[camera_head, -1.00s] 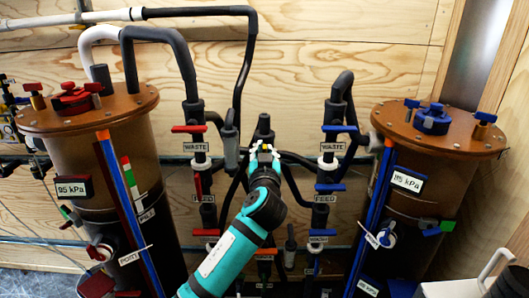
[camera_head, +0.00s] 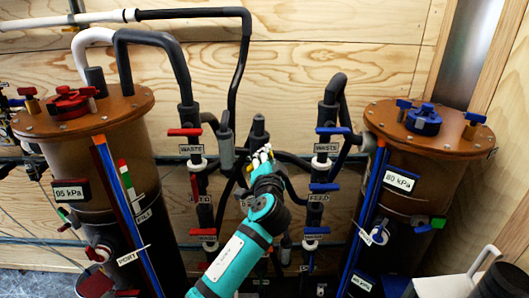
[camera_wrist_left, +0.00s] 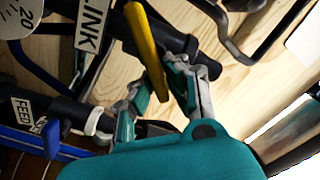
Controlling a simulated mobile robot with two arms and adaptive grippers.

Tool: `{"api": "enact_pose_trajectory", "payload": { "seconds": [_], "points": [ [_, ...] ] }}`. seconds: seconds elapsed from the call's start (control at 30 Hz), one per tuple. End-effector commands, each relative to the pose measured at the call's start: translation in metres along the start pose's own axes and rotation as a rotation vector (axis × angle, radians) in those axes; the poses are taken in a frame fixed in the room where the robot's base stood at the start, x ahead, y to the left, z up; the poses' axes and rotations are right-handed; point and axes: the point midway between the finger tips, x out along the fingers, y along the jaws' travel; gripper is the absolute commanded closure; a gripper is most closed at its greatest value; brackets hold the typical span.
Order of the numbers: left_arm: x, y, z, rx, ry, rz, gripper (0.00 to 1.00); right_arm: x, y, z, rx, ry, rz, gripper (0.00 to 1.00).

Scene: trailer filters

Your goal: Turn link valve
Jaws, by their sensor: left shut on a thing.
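The link valve's yellow handle (camera_wrist_left: 147,45) shows in the left wrist view, beside a dark pipe and a white LINK label (camera_wrist_left: 92,22). My left gripper (camera_wrist_left: 165,92) is around the lower part of this handle, with its fingers shut on it. In the head view my left gripper (camera_head: 262,157) reaches the pipes between the two tanks, and my teal arm covers part of them. The handle is mostly hidden there. My right gripper is in neither view.
A tank with red fittings (camera_head: 68,102) stands left, its label reading 95 kPa. A tank with blue fittings (camera_head: 422,122) stands right, its label reading 80 kPa. Red valve handles (camera_head: 184,132) and blue ones (camera_head: 333,130) flank my gripper closely, with dark hoses above.

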Motion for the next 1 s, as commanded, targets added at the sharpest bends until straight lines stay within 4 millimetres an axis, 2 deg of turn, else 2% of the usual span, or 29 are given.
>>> {"api": "enact_pose_trajectory", "payload": {
  "seconds": [0.6, 1.0],
  "points": [
    [0.0, 0.014, 0.004, 0.548, -0.001, 0.004, 1.0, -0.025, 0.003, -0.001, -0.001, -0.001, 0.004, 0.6],
    [-0.001, 0.019, 0.008, 0.725, -0.001, 0.005, 1.0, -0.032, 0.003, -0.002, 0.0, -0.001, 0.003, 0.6]
  ]
}}
